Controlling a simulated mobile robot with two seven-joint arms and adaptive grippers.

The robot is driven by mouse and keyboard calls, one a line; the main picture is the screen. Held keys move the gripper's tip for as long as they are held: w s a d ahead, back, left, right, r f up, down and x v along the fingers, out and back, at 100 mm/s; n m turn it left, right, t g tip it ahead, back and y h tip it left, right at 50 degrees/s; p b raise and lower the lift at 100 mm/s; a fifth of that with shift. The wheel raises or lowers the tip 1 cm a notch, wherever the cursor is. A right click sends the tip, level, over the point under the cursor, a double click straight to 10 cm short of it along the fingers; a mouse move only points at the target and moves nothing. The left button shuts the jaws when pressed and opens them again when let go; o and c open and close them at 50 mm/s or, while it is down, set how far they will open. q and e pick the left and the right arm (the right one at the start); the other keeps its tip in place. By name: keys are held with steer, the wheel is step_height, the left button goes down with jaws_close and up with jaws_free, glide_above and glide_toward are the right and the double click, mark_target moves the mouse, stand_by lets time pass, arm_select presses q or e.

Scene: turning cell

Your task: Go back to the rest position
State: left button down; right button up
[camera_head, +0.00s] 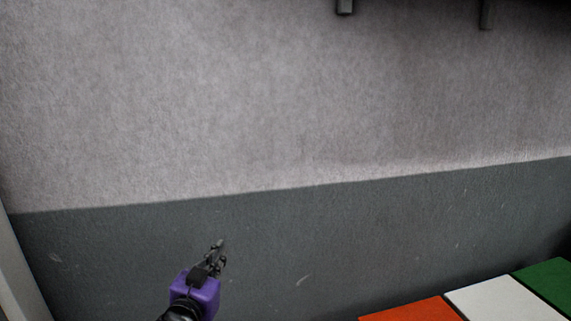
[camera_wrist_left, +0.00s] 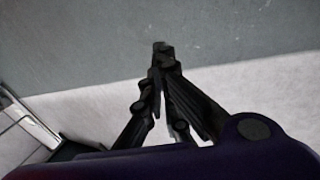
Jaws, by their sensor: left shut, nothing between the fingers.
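My left gripper (camera_head: 219,246) shows at the lower left of the head view, with a purple body and dark fingers pointing up. In the left wrist view its fingers (camera_wrist_left: 161,50) meet at the tips, and nothing is between them. It is in front of the grey lower part of the wall, apart from the objects in view. My right gripper is not in either view.
A wall (camera_head: 250,110), light above and dark grey below, fills most of the head view. Orange (camera_head: 412,311), white (camera_head: 505,300) and green (camera_head: 550,278) flat surfaces lie at the lower right. Dark brackets (camera_head: 344,6) hang at the top.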

arm_select(q)
steer(key=s+a+f+n+g+y, duration=0.2)
steer(key=s+f+g, duration=0.4)
steer(key=s+f, duration=2.2)
steer(key=s+f+g, duration=0.1)
steer(key=s+f, duration=0.3)
steer(key=s, duration=0.3)
steer(key=s+a+f+n+g, duration=0.1)
steer(key=s+f+g, duration=0.1)
steer(key=s+f, duration=0.2)
steer(key=s, duration=0.3)
steer(key=shift+s+a+y, duration=0.2)
steer(key=shift+s+y, duration=0.1)
steer(key=shift+s, duration=0.05)
steer(key=shift+f, duration=0.1)
